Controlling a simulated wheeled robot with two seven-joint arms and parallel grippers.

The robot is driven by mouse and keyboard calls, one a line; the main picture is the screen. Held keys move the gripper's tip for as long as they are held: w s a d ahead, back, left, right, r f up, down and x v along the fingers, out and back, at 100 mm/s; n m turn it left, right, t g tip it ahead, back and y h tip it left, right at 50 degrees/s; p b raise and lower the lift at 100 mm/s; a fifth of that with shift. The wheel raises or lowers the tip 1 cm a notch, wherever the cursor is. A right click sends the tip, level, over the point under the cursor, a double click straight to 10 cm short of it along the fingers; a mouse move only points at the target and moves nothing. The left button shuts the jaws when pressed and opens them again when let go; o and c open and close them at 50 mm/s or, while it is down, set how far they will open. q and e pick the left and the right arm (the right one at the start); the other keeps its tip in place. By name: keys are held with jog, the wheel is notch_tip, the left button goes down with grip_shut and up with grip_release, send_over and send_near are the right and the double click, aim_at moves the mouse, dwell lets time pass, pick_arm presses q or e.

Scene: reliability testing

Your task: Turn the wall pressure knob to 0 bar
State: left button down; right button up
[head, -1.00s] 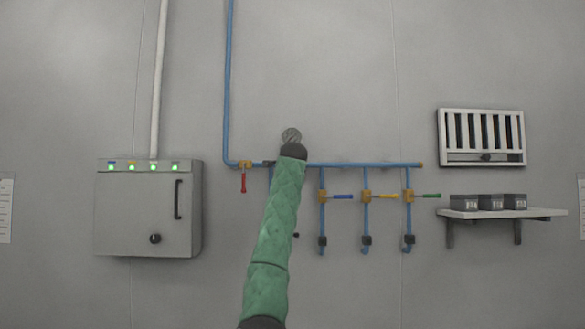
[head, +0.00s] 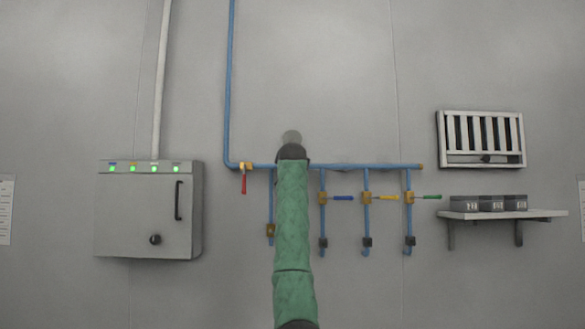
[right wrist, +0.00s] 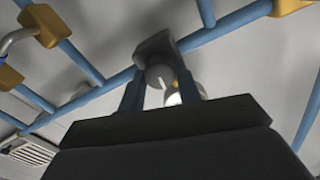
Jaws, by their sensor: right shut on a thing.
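The grey pressure knob (right wrist: 158,76), with a white mark on its face, shows in the right wrist view below a dark grey housing (right wrist: 154,44) on the blue pipe. My right gripper (right wrist: 160,88) has its two fingers on either side of the knob and is shut on it. In the head view my arm hides the knob and my right gripper. The gauge reading is not legible. My left gripper is in neither view.
Blue pipes (head: 345,166) with a red-handled valve (head: 243,180) and blue, yellow and green-handled valves flank my arm. A grey cabinet (head: 145,222) hangs at left. A vent (head: 482,113) and a shelf (head: 500,214) with grey boxes are at right.

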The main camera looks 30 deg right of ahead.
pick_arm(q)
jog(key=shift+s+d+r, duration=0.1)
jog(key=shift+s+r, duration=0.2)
pick_arm(e)
jog(key=shift+f+n, duration=0.25)
jog(key=shift+n, duration=0.55)
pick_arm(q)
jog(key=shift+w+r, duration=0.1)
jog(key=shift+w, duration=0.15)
pick_arm(e)
jog(key=o, duration=1)
jog(key=shift+w+r, duration=0.1)
